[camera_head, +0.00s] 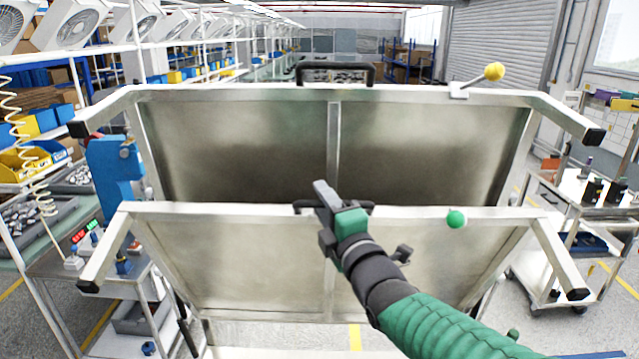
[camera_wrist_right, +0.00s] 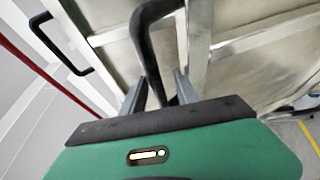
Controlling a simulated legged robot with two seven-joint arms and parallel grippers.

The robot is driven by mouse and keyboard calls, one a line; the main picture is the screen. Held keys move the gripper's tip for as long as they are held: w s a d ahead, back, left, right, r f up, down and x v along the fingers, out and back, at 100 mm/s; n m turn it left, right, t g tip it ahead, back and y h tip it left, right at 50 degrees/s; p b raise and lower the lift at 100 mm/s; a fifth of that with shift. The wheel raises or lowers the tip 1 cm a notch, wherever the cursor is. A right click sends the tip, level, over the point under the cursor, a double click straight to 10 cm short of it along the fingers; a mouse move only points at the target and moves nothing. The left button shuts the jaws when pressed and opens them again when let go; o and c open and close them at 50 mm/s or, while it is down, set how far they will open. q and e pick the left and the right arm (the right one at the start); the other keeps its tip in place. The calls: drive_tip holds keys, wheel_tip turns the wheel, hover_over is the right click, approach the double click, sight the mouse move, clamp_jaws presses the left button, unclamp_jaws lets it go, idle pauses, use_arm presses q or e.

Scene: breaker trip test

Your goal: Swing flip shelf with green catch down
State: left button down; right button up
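The flip shelf with the green catch (camera_head: 456,219) is the nearer, lower metal panel (camera_head: 245,262), tilted up with its black handle (camera_head: 303,206) at the top edge. My right gripper (camera_head: 322,192) is at that handle. In the right wrist view the black handle (camera_wrist_right: 150,45) passes between the two fingers of my right gripper (camera_wrist_right: 160,85). The fingers look apart, with small gaps beside the bar, so they are around it rather than clearly clamped. My left gripper is not in view.
A second tilted panel (camera_head: 235,140) with a yellow catch (camera_head: 493,71) and its own black handle (camera_head: 335,66) stands just behind. A blue device (camera_head: 115,170) on a bench is at left. A cart (camera_head: 560,262) is at right.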

drive_tip(key=shift+w+a+r, duration=0.1)
drive_tip(key=shift+w+a, duration=0.05)
drive_tip(key=shift+w, duration=0.85)
drive_tip(key=shift+w+d+p, duration=0.2)
drive_tip(key=shift+w+p, duration=0.1)
drive_tip(key=shift+w, duration=0.05)
drive_tip(key=shift+d, duration=0.25)
drive_tip(key=shift+s+d+r, duration=0.1)
drive_tip(key=shift+s+d, duration=0.3)
drive_tip(key=shift+s, duration=0.05)
drive_tip(key=shift+c, duration=2)
drive_tip(key=shift+w+a, duration=0.15)
drive_tip(key=shift+a, duration=0.3)
clamp_jaws()
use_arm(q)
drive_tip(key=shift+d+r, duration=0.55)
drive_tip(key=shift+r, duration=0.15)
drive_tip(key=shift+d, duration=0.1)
use_arm(e)
drive_tip(key=shift+d+f, duration=0.1)
drive_tip(key=shift+f, duration=0.15)
